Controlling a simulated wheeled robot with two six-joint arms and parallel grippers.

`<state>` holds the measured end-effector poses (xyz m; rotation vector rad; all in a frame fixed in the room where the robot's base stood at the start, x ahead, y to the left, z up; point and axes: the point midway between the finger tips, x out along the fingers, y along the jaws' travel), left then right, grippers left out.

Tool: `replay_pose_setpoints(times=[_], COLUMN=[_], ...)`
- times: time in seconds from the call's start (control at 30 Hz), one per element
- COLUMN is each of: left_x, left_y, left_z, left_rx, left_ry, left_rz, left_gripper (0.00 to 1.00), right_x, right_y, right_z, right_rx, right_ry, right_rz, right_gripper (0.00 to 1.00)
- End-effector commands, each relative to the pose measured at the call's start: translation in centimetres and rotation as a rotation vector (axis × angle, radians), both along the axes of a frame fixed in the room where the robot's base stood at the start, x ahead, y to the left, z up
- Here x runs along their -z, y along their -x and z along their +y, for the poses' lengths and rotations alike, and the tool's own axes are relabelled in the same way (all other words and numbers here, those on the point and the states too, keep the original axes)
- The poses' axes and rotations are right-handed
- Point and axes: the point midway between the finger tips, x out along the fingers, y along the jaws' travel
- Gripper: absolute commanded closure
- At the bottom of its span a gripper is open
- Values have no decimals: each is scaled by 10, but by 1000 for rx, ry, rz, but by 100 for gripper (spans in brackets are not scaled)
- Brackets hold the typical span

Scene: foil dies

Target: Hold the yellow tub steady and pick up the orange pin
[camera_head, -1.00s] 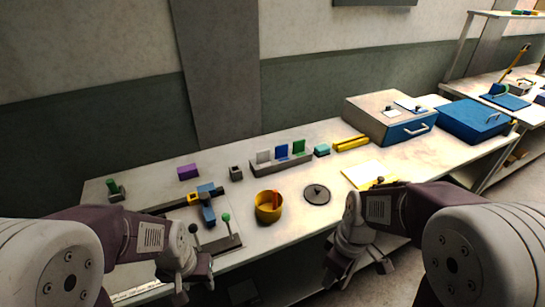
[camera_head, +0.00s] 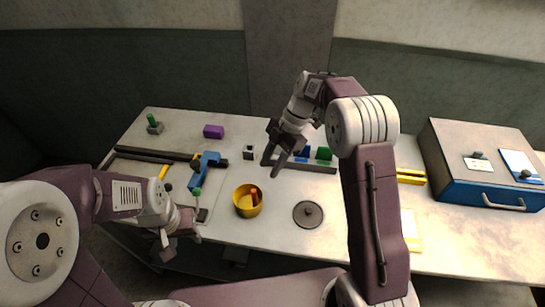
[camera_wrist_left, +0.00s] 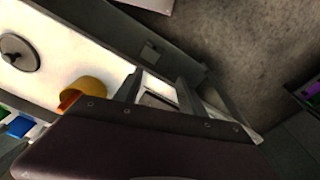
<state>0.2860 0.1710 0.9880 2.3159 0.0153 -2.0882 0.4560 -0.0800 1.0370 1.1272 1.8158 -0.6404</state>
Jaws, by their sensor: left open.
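The yellow tub (camera_head: 246,212) stands upright on the white worktable, left of the grey round disc. The orange pin (camera_head: 254,195) leans inside it, its top at the rim. My left gripper (camera_head: 172,244) is at the table's front edge, to the front left of the tub and apart from it. In the left wrist view its fingers (camera_wrist_left: 160,88) are spread and empty; the tub (camera_wrist_left: 88,90) and part of the pin (camera_wrist_left: 69,99) show beside them. My right gripper (camera_head: 276,162) hangs over the back of the table, behind and right of the tub; its jaw gap is unclear.
The round disc with a knob (camera_head: 308,214) lies right of the tub. A blue tool (camera_head: 203,170) and a green-knobbed post (camera_head: 197,191) stand to its left. A slotted rack (camera_head: 318,167) is behind. A large drawer box (camera_head: 465,165) fills the right side.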

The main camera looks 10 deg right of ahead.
Motion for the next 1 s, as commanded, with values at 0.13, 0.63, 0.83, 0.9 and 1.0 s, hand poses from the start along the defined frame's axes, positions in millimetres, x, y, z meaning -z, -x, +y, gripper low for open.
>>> replay_pose_setpoints(times=[0.13,0.63,0.83,0.9,1.0], left_x=[-5,-36,-6,1,2], left_y=[0,-126,-147,-141,-139], left_z=[0,-66,-122,-128,-131], left_rx=[0,-384,-276,-258,-246], left_ry=[0,66,50,41,39], left_rz=[0,38,80,97,99], left_gripper=[52,70,70,70,70], right_x=[3,4,3,3,3], right_y=[2,3,2,3,3], right_z=[0,0,0,0,0], right_rx=[0,1,1,1,1], right_ry=[1,2,2,2,2], right_rz=[20,19,19,19,19], right_gripper=[64,64,64,64,64])
